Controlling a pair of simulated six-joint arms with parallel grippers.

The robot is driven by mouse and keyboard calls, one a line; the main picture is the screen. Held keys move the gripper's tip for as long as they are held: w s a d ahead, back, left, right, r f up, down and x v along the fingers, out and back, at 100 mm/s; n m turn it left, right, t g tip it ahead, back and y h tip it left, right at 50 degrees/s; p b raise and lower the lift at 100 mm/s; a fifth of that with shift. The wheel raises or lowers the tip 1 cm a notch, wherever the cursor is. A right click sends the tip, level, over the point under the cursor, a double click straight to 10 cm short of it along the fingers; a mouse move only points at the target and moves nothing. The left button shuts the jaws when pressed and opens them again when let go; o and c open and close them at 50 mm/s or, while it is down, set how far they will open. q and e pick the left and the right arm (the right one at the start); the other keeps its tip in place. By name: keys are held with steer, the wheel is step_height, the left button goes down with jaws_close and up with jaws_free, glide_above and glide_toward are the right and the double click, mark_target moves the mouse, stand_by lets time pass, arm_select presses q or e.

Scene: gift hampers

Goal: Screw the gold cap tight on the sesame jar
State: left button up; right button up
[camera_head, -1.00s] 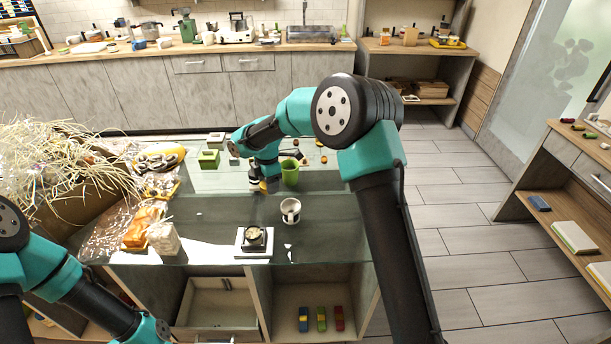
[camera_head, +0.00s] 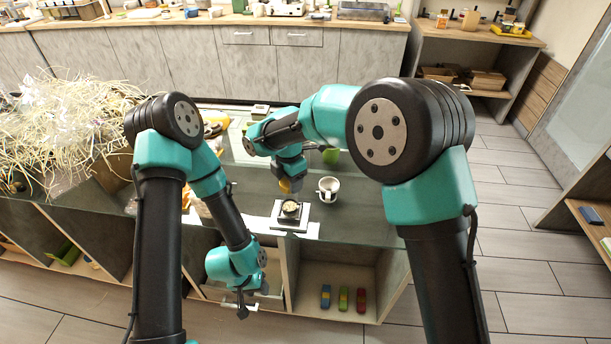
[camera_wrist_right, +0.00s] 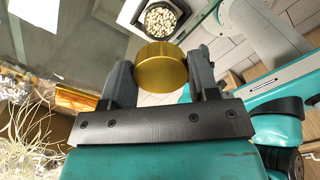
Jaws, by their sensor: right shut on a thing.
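My right gripper (camera_wrist_right: 160,75) is shut on a round gold cap (camera_wrist_right: 160,72), gripped by its sides in the right wrist view. In the head view the cap (camera_head: 285,187) is small and partly hidden by the right gripper (camera_head: 290,182). The open sesame jar (camera_head: 290,207) stands upright on a dark and white base on the glass table. Pale seeds show in its round mouth (camera_wrist_right: 160,19) in the wrist view. The cap is apart from the jar, held above and behind it. My left gripper (camera_head: 241,304) hangs in front of the table; its finger gap is unclear.
A white mug (camera_head: 328,190) stands just right of the jar, with a green cup (camera_head: 331,156) behind it. Shredded straw filling (camera_head: 60,130) heaps up at the left. Coloured blocks (camera_head: 343,298) lie on the shelf below the table.

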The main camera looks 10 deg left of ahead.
steer(key=shift+f, duration=0.15)
glide_above(290, 203)
steer(key=shift+d+f, duration=0.1)
steer(key=shift+f, duration=2.15)
steer(key=shift+f, duration=1.1)
stand_by(0.4)
steer(key=shift+o, duration=1.2)
steer(key=c, duration=0.3)
steer(key=shift+s+m, duration=0.1)
steer(key=shift+m, duration=1.9)
steer(key=shift+c, duration=0.2)
steer(key=shift+d+m, duration=0.1)
steer(key=shift+m, duration=2)
